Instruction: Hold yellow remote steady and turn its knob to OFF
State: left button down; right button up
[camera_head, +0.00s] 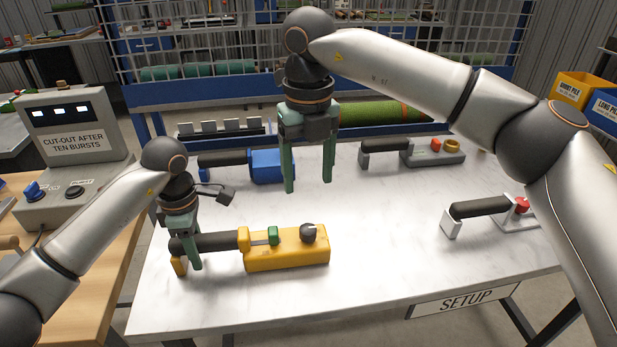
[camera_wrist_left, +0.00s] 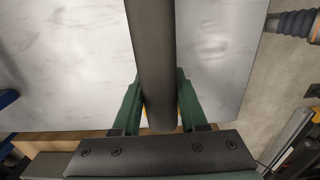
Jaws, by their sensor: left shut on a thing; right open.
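The yellow remote (camera_head: 287,252) lies on the white table with its black handle (camera_head: 215,243) pointing left. A dark grey knob (camera_head: 308,232) stands on top near its right end, with a green piece (camera_head: 272,235) left of it. My left gripper (camera_head: 186,262) is shut on the black handle near its left end. In the left wrist view, the handle (camera_wrist_left: 155,60) runs between the green fingers (camera_wrist_left: 157,112). My right gripper (camera_head: 308,185) is open and empty above the table, behind and above the knob. Which way the knob points is too small to tell.
A blue tool (camera_head: 266,166) lies behind the remote. A grey tool (camera_head: 436,152) with red and yellow buttons lies at the back right. A black-handled tool with a red knob (camera_head: 522,205) lies at the right. The table (camera_head: 400,250) is clear right of the remote.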

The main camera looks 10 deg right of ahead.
pick_arm(q)
jog(key=shift+s+f, duration=0.1)
jog(key=shift+f, duration=0.15)
jog(key=c, duration=0.6)
grip_release()
jog(key=shift+a, duration=0.1)
jog(key=shift+c, duration=0.2)
jog(key=shift+o, duration=1.4)
jog(key=shift+r, duration=0.1)
jog(key=shift+r, duration=0.15)
